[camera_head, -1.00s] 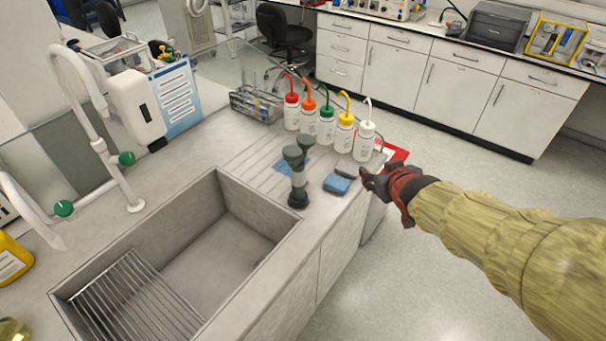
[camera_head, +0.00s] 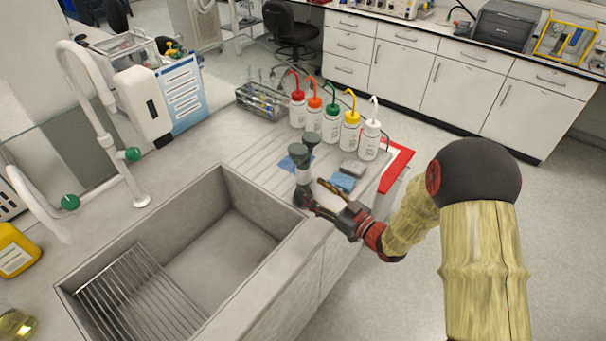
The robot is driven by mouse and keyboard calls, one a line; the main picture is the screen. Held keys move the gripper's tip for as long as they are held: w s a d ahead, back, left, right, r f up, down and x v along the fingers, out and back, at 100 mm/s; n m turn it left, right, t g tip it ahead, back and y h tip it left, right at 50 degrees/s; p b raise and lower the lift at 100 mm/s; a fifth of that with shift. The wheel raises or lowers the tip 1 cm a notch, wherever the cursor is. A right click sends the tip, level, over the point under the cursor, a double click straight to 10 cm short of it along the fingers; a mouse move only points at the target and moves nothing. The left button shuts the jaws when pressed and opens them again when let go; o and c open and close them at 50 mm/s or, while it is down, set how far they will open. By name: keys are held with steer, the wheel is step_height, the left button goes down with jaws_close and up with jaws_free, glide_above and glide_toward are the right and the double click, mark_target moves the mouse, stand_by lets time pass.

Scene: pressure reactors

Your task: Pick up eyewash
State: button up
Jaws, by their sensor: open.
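The eyewash (camera_head: 302,163), with two dark green heads on a grey stem and a dark base, stands upright on the counter by the sink's right corner. My gripper (camera_head: 314,193) reaches in from the right, low at the eyewash's stem and base. Its jaws are open. One finger shows above and right of the stem, the other near the base. I cannot tell whether the stem is between the fingers or whether they touch it. The gripper overlaps part of the base in the picture.
A blue sponge (camera_head: 343,182) and a grey block (camera_head: 352,168) lie right of the eyewash. Several wash bottles stand behind, including a white-capped one (camera_head: 369,140). The sink (camera_head: 215,250) is open at front left. A red-edged item (camera_head: 398,163) lies at the counter's right edge.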

mark_target(308, 182)
steer(key=b+x, duration=0.2)
steer(key=x, duration=0.4)
steer(key=shift+w+d, duration=0.15)
steer(key=shift+w, duration=0.1)
steer(key=shift+r, duration=0.1)
steer(key=shift+c, duration=1.2)
steer(key=c, duration=0.8)
steer(key=shift+r, duration=0.15)
